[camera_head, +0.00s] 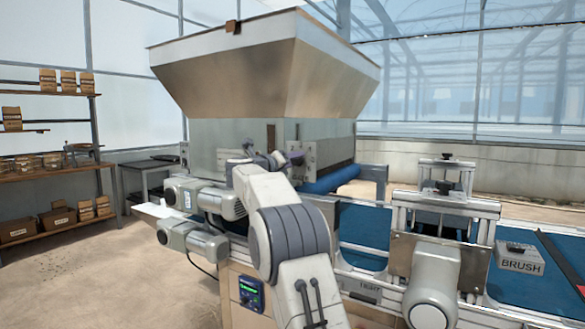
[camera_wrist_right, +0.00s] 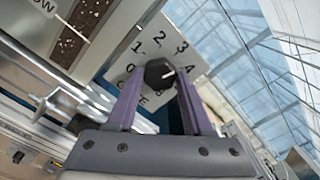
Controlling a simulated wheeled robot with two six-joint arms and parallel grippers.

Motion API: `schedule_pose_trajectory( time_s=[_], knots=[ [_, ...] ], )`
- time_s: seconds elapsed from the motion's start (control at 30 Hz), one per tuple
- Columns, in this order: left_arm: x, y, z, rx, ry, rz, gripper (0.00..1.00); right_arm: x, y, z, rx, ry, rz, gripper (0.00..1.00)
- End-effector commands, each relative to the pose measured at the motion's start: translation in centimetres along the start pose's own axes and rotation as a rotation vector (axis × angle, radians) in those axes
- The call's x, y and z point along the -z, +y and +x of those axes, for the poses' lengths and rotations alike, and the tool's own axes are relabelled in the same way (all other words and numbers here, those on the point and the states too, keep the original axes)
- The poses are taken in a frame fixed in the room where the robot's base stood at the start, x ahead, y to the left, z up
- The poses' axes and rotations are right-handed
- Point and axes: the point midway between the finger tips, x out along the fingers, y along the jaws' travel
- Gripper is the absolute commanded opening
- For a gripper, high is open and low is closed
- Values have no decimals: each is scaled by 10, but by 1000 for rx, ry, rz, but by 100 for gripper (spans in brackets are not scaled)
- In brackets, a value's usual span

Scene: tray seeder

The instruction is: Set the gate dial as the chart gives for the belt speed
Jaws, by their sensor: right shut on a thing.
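The gate dial (camera_wrist_right: 158,73) is a dark knob with a white pointer mark, on a pale plate (camera_wrist_right: 120,72) with numbers around it and the word GATE partly hidden. The pointer aims right and slightly up, roughly at the 4. My right gripper (camera_wrist_right: 160,95) has its purple fingers closed on the knob's sides. In the head view my right gripper (camera_head: 287,158) is at the hopper's front, by the grey gate plate (camera_head: 327,152); the knob itself is hidden there. A small control box (camera_head: 250,292) has a lit green display, too small to read. My left gripper is out of view.
The large metal hopper (camera_head: 265,70) stands above the blue belt (camera_head: 365,232). A brush unit (camera_head: 440,215) and a BRUSH label (camera_head: 520,262) are at the right. Shelves with bags and boxes (camera_head: 45,165) stand at the left, with open floor before them.

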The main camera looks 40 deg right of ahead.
Motion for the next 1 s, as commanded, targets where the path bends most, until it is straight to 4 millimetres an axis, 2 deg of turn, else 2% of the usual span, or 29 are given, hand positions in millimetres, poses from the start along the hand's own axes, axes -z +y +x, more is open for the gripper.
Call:
schedule_pose_trajectory(
  time_s=[0.1,0.5,1.0],
  knots=[
    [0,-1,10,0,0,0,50,4,4,0,-1,5,107,0],
    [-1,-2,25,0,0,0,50,4,3,0,0,6,391,0],
    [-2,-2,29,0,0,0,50,3,3,0,0,8,501,0]
  ],
)
